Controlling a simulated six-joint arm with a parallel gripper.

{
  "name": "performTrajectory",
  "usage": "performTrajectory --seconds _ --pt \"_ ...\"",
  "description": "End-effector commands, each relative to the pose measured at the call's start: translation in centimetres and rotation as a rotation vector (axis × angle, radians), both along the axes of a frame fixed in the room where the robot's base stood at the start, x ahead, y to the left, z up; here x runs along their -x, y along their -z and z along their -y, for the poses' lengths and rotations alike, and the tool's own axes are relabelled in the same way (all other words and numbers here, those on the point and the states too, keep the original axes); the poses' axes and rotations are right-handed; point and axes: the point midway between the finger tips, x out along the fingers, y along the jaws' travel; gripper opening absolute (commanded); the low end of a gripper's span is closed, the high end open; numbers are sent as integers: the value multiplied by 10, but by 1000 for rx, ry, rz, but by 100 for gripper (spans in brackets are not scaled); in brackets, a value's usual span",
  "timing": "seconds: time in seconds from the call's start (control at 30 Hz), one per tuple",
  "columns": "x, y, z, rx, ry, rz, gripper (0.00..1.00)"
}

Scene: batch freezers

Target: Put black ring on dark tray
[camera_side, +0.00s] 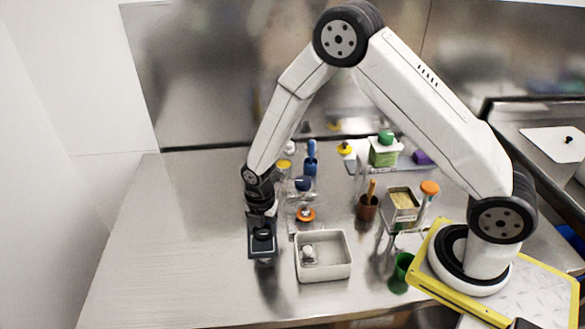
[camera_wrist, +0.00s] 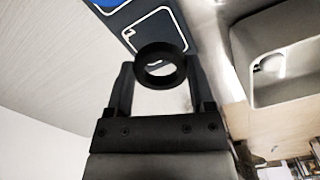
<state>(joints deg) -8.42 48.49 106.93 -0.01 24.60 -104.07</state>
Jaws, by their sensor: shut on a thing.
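The black ring (camera_wrist: 162,84) is between the two fingers of my gripper (camera_wrist: 160,72) in the wrist view, held near the fingertips. My gripper is shut on it. The dark tray (camera_wrist: 137,20) is a blue-grey slab with a light outline, behind and beyond the ring in the wrist view. In the side view the dark tray (camera_side: 254,250) lies on the steel table left of the white bin, and my gripper (camera_side: 262,228) points down over it. The ring looks dark against the tray there, and I cannot tell whether it touches the tray.
A white bin (camera_side: 324,273) with a small pale item inside stands right of the tray; its rim also shows in the wrist view (camera_wrist: 240,65). An orange-and-white piece (camera_side: 306,214), a brown cup (camera_side: 368,208) and a green cup (camera_side: 403,265) stand nearby. The left table is clear.

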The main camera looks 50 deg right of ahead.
Motion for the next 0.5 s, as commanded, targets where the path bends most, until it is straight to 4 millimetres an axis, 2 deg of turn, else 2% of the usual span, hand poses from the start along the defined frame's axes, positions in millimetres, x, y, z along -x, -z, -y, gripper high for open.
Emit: performTrajectory --seconds 0.27,0.5 --pt "-5 6 -1 0 0 0 13" --pt "-5 30 -1 1 0 -2 14"
